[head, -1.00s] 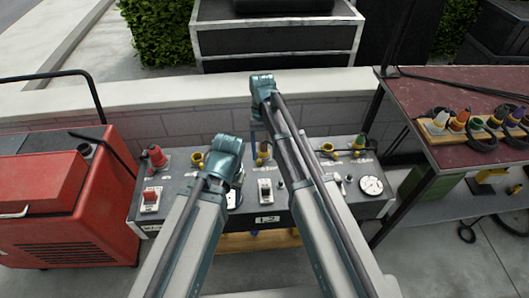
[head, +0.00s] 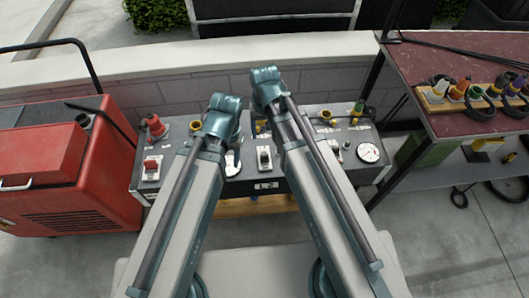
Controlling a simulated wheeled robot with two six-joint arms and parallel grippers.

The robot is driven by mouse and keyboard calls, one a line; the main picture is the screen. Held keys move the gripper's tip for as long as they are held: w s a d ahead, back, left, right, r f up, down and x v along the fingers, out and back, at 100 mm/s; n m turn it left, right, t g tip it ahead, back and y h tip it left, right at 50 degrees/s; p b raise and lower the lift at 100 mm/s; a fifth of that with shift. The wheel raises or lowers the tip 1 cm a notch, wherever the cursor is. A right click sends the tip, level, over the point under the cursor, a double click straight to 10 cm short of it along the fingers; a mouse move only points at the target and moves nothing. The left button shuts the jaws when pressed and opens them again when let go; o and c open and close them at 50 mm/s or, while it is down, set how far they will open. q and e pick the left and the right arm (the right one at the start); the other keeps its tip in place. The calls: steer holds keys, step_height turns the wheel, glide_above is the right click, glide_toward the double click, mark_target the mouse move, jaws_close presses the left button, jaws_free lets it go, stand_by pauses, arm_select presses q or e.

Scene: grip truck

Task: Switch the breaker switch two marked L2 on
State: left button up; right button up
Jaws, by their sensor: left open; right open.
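My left gripper (head: 222,112) is at the end of the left arm, above the panel, up and left of the switch. My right gripper (head: 265,82) is farther up, above the panel's back edge, with its arm passing just right of the switch. Both grippers are open; their fingertips are mostly hidden behind the wrists. Neither visibly touches the switch.
A red-and-white switch (head: 151,167) is at the panel's left. A round gauge (head: 368,152) is at its right. A red machine (head: 70,190) stands on the left. A dark red table (head: 470,60) with cable connectors stands on the right. A low wall (head: 160,78) runs behind.

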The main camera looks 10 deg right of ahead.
mark_target(265, 155)
step_height(265, 155, down, 14)
steer(key=b, duration=1.3)
steer(key=shift+r, duration=0.15)
jaws_close()
